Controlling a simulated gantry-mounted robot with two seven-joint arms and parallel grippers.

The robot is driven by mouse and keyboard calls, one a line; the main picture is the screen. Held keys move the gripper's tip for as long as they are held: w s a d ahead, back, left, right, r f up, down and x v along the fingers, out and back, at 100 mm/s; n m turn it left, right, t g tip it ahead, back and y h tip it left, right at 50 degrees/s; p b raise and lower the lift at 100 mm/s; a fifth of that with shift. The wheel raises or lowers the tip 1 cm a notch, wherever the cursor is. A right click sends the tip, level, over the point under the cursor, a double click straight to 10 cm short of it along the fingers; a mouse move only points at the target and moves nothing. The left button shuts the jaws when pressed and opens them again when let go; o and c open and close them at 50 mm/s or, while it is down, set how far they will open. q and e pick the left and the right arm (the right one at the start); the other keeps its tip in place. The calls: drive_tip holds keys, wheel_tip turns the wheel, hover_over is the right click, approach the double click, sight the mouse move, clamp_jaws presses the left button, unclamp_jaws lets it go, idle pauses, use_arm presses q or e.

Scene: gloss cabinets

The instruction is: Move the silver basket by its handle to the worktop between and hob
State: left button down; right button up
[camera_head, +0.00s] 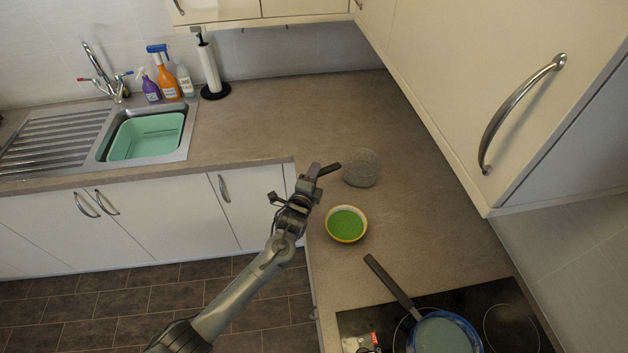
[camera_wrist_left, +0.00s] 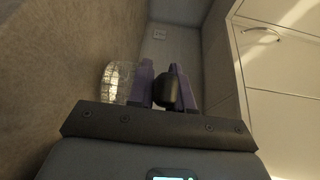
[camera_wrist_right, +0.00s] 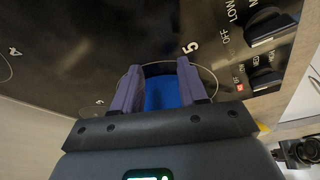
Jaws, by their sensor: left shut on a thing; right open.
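The silver basket (camera_head: 361,168) is a round, pale mesh basket at or just above the worktop (camera_head: 300,115), behind the bowl; I cannot tell if its base touches. It shows also in the left wrist view (camera_wrist_left: 117,84), left of the fingers. Its dark handle (camera_wrist_left: 166,91) points left in the head view. My left gripper (camera_head: 318,172) is shut on this handle. The hob (camera_head: 355,322) is at the lower right. My right gripper (camera_wrist_right: 160,88) is open and empty in the right wrist view, near the hob's knobs; I cannot make it out in the head view.
A yellow-rimmed bowl with green inside (camera_head: 346,223) stands in front of the basket. A blue pan (camera_head: 442,335) sits on the hob, its dark handle (camera_head: 391,284) reaching toward the bowl. A wall cabinet (camera_head: 470,90) overhangs the right side. The sink (camera_head: 148,137) is left.

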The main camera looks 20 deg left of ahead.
use_arm(q)
drive_tip(key=shift+f, duration=0.45)
use_arm(e)
drive_tip(key=shift+d+f, duration=0.1)
drive_tip(key=shift+f, duration=0.45)
use_arm(q)
drive_tip(key=shift+f, duration=0.15)
drive_tip(key=c, duration=1)
unclamp_jaws()
